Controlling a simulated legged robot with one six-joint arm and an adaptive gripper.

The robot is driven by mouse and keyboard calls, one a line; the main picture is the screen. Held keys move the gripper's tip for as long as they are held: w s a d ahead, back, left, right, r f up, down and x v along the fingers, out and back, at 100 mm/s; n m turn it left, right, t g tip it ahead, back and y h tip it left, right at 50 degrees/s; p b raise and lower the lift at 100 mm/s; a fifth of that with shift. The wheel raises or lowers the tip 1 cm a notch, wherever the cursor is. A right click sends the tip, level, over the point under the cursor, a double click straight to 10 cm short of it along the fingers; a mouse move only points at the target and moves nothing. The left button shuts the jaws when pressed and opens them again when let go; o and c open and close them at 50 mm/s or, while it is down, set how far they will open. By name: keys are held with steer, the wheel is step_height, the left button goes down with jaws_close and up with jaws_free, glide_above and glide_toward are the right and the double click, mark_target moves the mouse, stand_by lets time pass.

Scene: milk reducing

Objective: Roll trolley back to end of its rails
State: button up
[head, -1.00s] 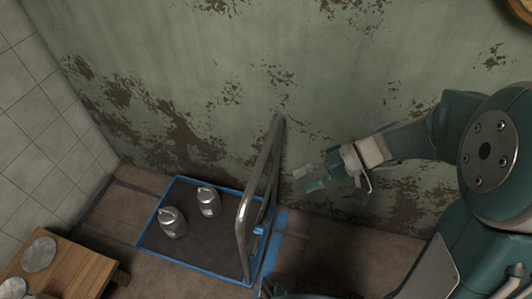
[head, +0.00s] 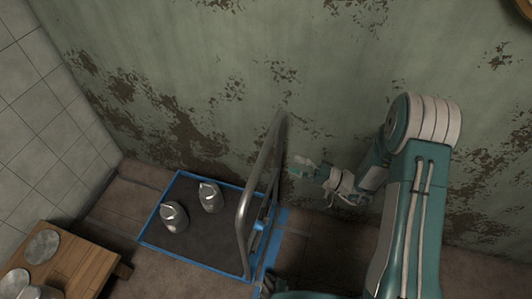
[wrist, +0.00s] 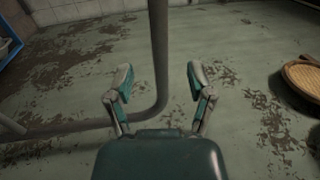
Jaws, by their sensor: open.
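The trolley has a dark flat bed with a blue rim (head: 160,215) and stands along the wall in the head view. Two metal cans (head: 174,217) (head: 210,197) stand on its bed. Its grey tubular handle (head: 262,165) rises at the right end. My gripper (head: 300,168) is open and empty, just right of the handle near the wall. In the wrist view, the handle bar (wrist: 159,40) runs between the two spread fingers (wrist: 159,76) and bends left below. I cannot tell whether the fingers touch it. Dark strips (head: 130,180) on the floor at the left look like rails.
A wooden table (head: 85,262) with metal lids and vessels stands at the lower left. The worn green wall (head: 330,70) is close behind the trolley and gripper. A tiled wall (head: 40,130) closes the left side. A round wicker item (wrist: 304,80) shows at right in the wrist view.

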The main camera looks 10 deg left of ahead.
mark_target(265, 154)
steer(key=x, duration=0.9)
steer(key=shift+a, duration=0.35)
steer(key=shift+c, duration=0.2)
jaws_close()
